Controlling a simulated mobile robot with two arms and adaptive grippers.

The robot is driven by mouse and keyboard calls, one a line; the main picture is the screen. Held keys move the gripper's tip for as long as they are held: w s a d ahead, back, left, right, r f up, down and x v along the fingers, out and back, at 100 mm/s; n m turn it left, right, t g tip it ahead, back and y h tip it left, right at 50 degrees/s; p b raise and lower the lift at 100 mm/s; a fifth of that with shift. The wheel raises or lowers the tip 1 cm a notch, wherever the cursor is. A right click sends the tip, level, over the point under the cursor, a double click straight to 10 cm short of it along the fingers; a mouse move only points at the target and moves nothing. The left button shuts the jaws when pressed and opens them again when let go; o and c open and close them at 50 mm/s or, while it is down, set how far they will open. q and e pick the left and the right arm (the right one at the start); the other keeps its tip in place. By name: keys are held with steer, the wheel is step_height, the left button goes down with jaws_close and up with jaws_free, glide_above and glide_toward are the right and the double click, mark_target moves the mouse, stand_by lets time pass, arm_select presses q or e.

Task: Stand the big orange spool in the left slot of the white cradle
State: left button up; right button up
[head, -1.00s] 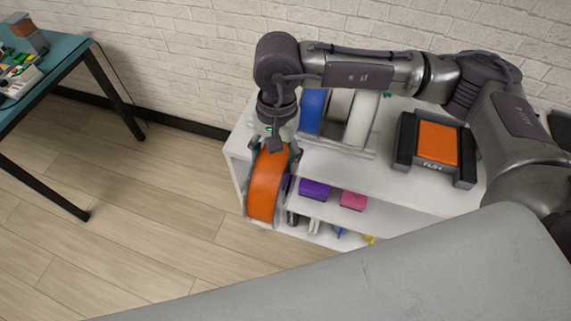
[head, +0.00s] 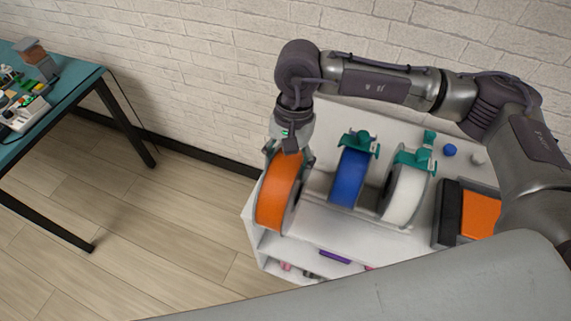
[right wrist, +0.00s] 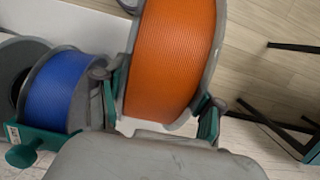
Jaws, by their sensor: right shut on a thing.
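The big orange spool (head: 279,191) hangs upright from my right gripper (head: 288,154) over the left end of the white shelf unit. The gripper is shut on the spool's upper rim. In the right wrist view the orange spool (right wrist: 172,58) sits between the green fingers of the right gripper (right wrist: 163,108). The white cradle (head: 318,186) is mostly hidden behind the spools. A blue spool (head: 349,178) and a white spool (head: 403,193) stand in it, to the right of the orange one. I cannot tell whether the orange spool touches the cradle. My left gripper is not in view.
The white shelf unit (head: 330,237) stands against the brick wall. Green clamp-like parts sit atop the blue and white spools. A black and orange device (head: 470,214) is at the right. A teal table (head: 62,92) stands far left, with clear floor between.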

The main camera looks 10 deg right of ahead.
steer(key=shift+w+d+r+p, duration=0.1)
steer(key=shift+w+d, duration=0.3)
steer(key=shift+w, duration=0.2)
steer(key=shift+w+d+p, duration=0.15)
steer(key=shift+w+d, duration=0.2)
steer(key=shift+w, duration=0.3)
steer(key=shift+w+d+r+p, duration=0.1)
steer(key=shift+w+d, duration=0.3)
steer(key=shift+w, duration=0.2)
steer(key=w+d+f+b, duration=0.3)
steer(key=w+d, duration=0.1)
steer(key=w, duration=0.3)
steer(key=shift+d, duration=0.4)
steer(key=shift+w+f, duration=0.1)
steer(key=shift+f, duration=0.05)
